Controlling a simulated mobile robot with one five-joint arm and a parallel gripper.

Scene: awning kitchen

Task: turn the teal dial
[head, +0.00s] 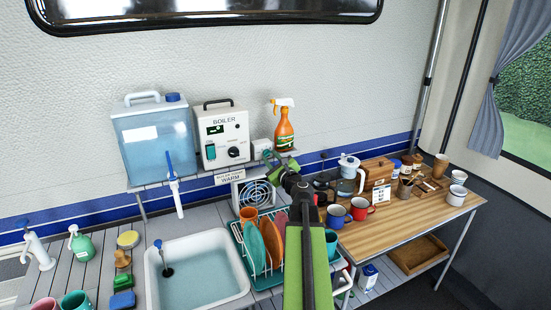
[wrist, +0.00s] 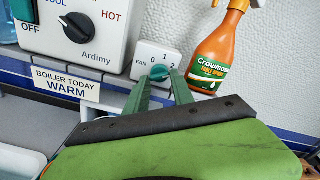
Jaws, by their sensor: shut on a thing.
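The teal dial (wrist: 159,72) sits on a small white panel (wrist: 150,57) marked FAN with 0, 1 and 2. My gripper (wrist: 161,78) has its two green fingers on either side of the dial, shut on it. The dial's lower part is hidden between the fingers, and I cannot tell clearly which number it points to. In the head view, the white panel (head: 262,146) stands right of the boiler, and my gripper (head: 274,159) reaches its lower part. The dial itself cannot be made out there.
The boiler (head: 221,136), with a dark knob and teal switch, stands left of the panel. An orange spray bottle (head: 284,130) stands close on the right. A dish rack (head: 243,255) with plates and a sink (head: 160,290) lie below. Mugs stand on the wooden table (head: 400,232).

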